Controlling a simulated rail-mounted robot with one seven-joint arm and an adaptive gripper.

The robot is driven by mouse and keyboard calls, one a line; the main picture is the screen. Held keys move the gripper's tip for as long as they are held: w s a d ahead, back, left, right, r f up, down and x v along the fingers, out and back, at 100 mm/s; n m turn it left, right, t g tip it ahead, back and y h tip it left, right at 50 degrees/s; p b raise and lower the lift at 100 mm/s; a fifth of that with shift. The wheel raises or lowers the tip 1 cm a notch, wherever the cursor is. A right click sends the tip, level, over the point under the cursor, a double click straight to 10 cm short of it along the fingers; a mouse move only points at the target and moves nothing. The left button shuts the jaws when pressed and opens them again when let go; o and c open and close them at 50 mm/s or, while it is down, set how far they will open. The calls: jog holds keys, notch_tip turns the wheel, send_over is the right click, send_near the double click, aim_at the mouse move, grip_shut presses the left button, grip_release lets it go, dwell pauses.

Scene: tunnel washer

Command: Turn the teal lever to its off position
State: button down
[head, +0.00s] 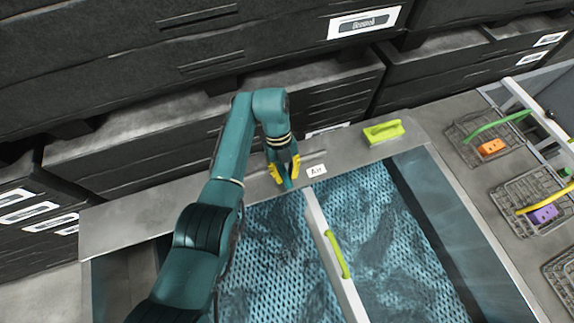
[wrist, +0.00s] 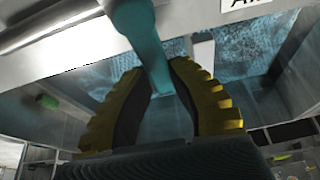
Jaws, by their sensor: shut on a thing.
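The teal lever (wrist: 138,35) runs down from the top of the wrist view and ends between the two yellow-and-black fingers of my gripper (wrist: 158,98). My gripper is shut on it. In the head view my gripper (head: 285,178) is at the back rim of the washer, and a little teal of the lever (head: 289,184) shows between the yellow fingers. The lever's base is hidden in the head view. A small white label (head: 316,171) with dark print sits on the rim just right of my gripper; its text is too small to read surely.
The washer holds blue rippling water (head: 265,255), split by a pale divider (head: 325,240) with a lime handle (head: 338,256). A lime block (head: 383,132) sits on the rim to the right. Wire baskets (head: 485,135) stand at the far right. Dark stacked crates (head: 190,60) line the back.

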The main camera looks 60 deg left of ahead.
jog(key=shift+s+f, duration=0.1)
jog(key=shift+f, duration=0.1)
jog(key=c, duration=0.9)
grip_release()
jog(key=shift+r, duration=0.1)
jog(key=v, duration=1.2)
jog(key=shift+a, duration=0.1)
